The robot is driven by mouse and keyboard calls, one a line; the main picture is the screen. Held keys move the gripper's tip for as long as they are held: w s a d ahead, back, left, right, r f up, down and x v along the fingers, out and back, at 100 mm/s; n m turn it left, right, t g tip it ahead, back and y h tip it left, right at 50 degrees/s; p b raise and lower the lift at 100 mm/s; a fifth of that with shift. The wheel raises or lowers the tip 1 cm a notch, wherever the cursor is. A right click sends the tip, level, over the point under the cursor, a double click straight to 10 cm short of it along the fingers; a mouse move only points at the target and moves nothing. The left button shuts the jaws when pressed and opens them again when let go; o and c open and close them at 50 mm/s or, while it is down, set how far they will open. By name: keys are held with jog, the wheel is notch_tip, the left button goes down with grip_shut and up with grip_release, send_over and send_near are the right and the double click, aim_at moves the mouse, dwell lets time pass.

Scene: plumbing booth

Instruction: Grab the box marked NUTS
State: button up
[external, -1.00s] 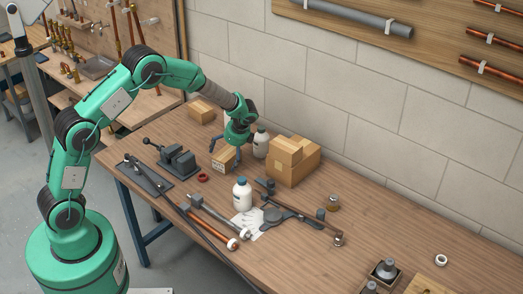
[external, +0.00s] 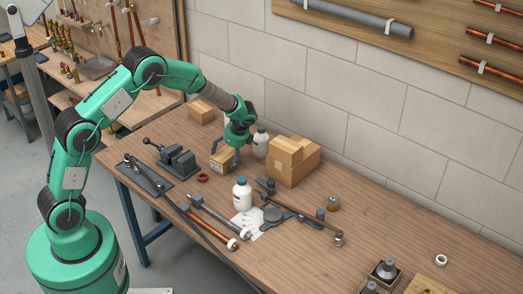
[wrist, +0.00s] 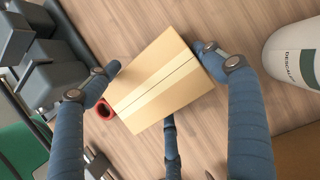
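A small cardboard box (external: 222,160) stands on the workbench, with dark marking on its front face too small to read here. In the wrist view its taped top (wrist: 160,82) fills the middle, turned at an angle, and no label shows. My gripper (external: 225,153) is over this box, pointing down. In the wrist view the fingers of my gripper (wrist: 158,62) are spread around the box: one at the left, one at the upper right, one below. The fingertips are close to its sides; narrow gaps seem to show, and contact is not clear.
A white bottle (external: 261,143) stands close right of my gripper; stacked larger boxes (external: 292,160) are beyond it. Another white bottle (external: 242,193) is in front. A vise (external: 178,162) and red ring (external: 203,178) are left. Another box (external: 201,111) stands behind.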

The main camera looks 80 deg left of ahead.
aim_at(227, 153)
jog(key=shift+s, duration=0.1)
jog(key=shift+r, duration=0.2)
jog(key=shift+c, duration=0.8)
notch_tip(227, 153, up, 10)
jog(key=shift+f+p, duration=0.25)
jog(key=shift+p, duration=0.7)
jog(key=c, duration=0.5)
